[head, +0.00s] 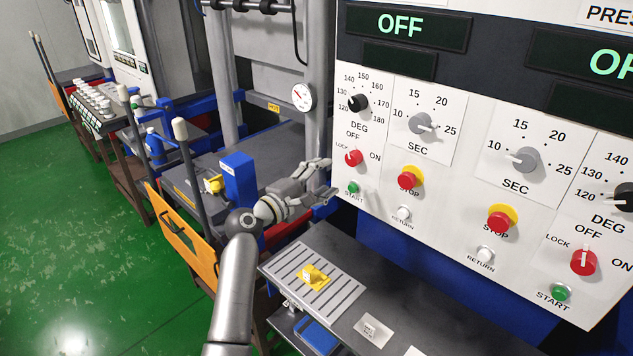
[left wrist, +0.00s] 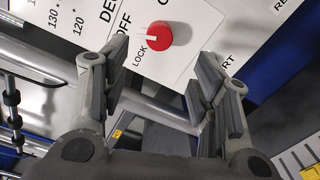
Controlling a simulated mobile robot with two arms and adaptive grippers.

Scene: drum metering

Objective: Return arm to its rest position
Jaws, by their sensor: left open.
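My left arm (head: 234,285) comes up from the bottom of the head view. Its left gripper (head: 325,180) is in front of the left part of the white control panel (head: 455,165). In the left wrist view the gripper (left wrist: 165,95) has its fingers spread wide with nothing between them. Beyond the fingers is a red lock knob (left wrist: 158,36), which also shows in the head view (head: 353,157). A green start button (head: 352,187) is close to the fingertips; I cannot tell whether they touch the panel. My right gripper is not in view.
A dark shelf (head: 345,310) with a slotted grey plate and a yellow piece (head: 314,276) lies below the gripper. A blue block (head: 238,178) stands behind the arm. An orange guard (head: 180,232) is at the left. The green floor (head: 70,230) at far left is clear.

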